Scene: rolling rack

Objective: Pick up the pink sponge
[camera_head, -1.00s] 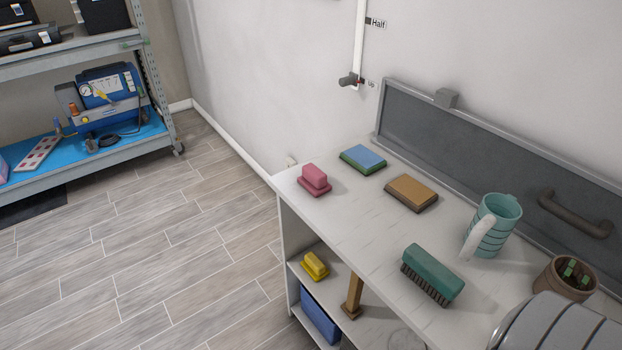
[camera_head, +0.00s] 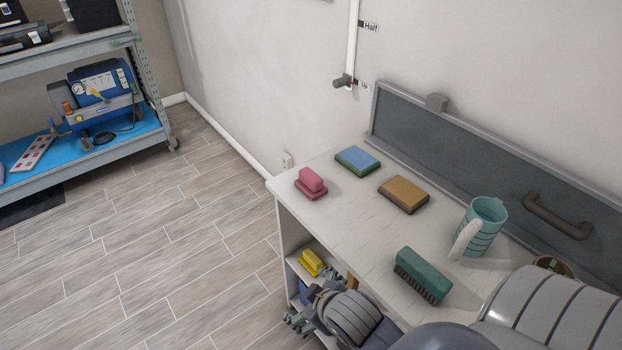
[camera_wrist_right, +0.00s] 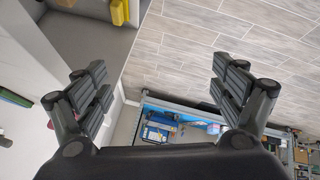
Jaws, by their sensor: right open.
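The pink sponge (camera_head: 311,183) lies on the white worktop near its left end, with a wider base and a narrower raised top. My right gripper (camera_head: 302,308) is in front of the bench's left side, below the worktop level and apart from the pink sponge. In the right wrist view its two fingers (camera_wrist_right: 160,88) are spread wide with nothing between them. My left gripper is not in view.
A blue-green sponge (camera_head: 357,160), brown sponge (camera_head: 404,194), green brush (camera_head: 423,274) and teal mug (camera_head: 481,228) stand on the worktop (camera_head: 345,225). A yellow object (camera_head: 311,262) sits on the shelf below. A metal rack (camera_head: 150,85) stands far left; the floor between is clear.

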